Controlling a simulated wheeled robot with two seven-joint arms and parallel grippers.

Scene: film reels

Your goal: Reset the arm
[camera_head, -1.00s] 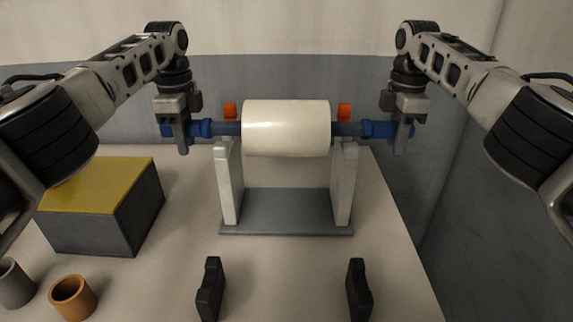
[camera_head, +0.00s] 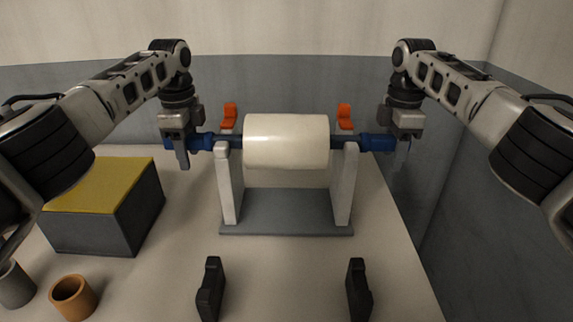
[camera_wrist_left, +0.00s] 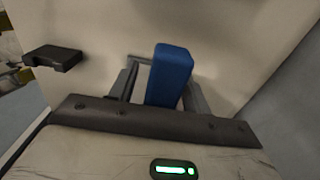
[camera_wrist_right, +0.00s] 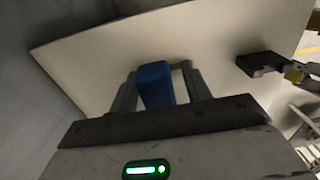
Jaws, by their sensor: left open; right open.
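A cream film reel (camera_head: 286,141) on a dark bar lies level across the two pale uprights of a stand (camera_head: 286,226), and the bar appears to sit in their tops. The bar has a blue handle at the left (camera_head: 203,142) and at the right (camera_head: 376,142). My left gripper (camera_head: 182,152) is open, with the left handle between its fingers; its wrist view shows the blue handle end (camera_wrist_left: 170,75). My right gripper (camera_head: 405,138) is open around the right handle, whose blue end (camera_wrist_right: 155,85) shows between the fingers in the right wrist view.
Orange catches (camera_head: 230,114) (camera_head: 345,115) stand behind the uprights. A grey box with a yellow top (camera_head: 105,185) is at left, with an orange cup (camera_head: 73,297) and a grey cup (camera_head: 14,285). Two black brackets (camera_head: 210,290) (camera_head: 359,290) stand in front.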

